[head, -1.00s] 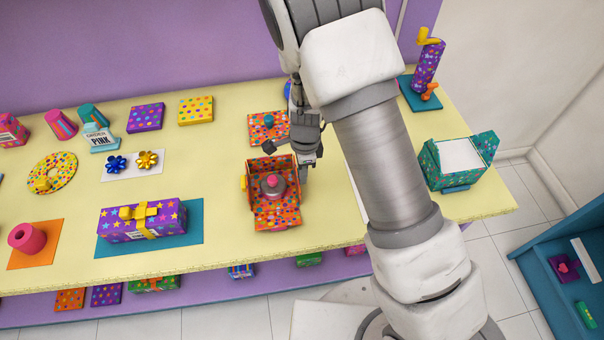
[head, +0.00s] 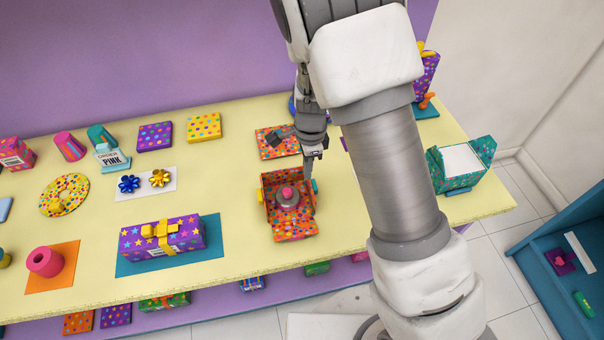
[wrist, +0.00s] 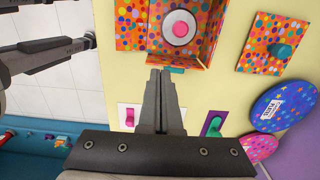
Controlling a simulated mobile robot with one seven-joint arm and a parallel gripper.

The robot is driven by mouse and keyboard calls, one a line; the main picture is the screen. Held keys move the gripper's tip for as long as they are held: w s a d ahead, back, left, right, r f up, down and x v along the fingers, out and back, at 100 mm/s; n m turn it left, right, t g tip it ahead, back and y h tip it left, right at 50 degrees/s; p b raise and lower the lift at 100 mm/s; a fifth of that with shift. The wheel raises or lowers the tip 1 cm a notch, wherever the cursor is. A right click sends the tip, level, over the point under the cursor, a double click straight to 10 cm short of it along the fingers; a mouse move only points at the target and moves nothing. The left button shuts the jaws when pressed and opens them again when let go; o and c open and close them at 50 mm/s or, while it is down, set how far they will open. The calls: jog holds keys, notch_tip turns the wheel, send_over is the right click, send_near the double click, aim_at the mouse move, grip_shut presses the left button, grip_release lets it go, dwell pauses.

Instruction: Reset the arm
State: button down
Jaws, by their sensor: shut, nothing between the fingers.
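My gripper (head: 312,158) is shut and empty. It hangs over the table just behind and to the right of an open orange polka-dot box (head: 296,228). A grey round object with a pink knob (head: 287,193) sits inside that box. In the wrist view my closed fingertips (wrist: 162,72) point toward the edge of the same box (wrist: 133,28), and the pink-topped grey object (wrist: 180,29) shows inside it. I cannot tell how high the fingers are above the table.
An orange polka-dot lid (head: 275,143) with a teal knob lies behind the box. A purple starred gift (head: 160,237) lies to the left. A teal box (head: 463,163) stands at the right edge. Bare yellow table (head: 225,165) lies left of the box.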

jog(key=shift+a+r, duration=0.15)
jog(key=shift+r, duration=0.3)
jog(key=s+d+r+n+t+y+b, duration=0.1)
jog(key=s+d+r+n+b, duration=0.15)
jog(key=r, duration=0.55)
jog(key=s+d+r+n+t+y+b, duration=0.1)
jog(key=s+d+r+n, duration=0.25)
jog(key=r, duration=0.35)
jog(key=s+d+r+n+t+h+b, duration=0.1)
jog(key=s+d+r+n+b, duration=0.1)
jog(key=s+d+n, duration=0.2)
jog(key=s+d+r+n+t+h+b, duration=0.1)
jog(key=s+d+r+n+t+b, duration=0.1)
jog(key=s, duration=0.7)
jog(key=d+r+n, duration=0.1)
jog(key=d+n, duration=0.1)
jog(key=shift+r+n+t, duration=0.3)
jog(key=shift+r+n, duration=0.05)
jog(key=shift+n, duration=0.05)
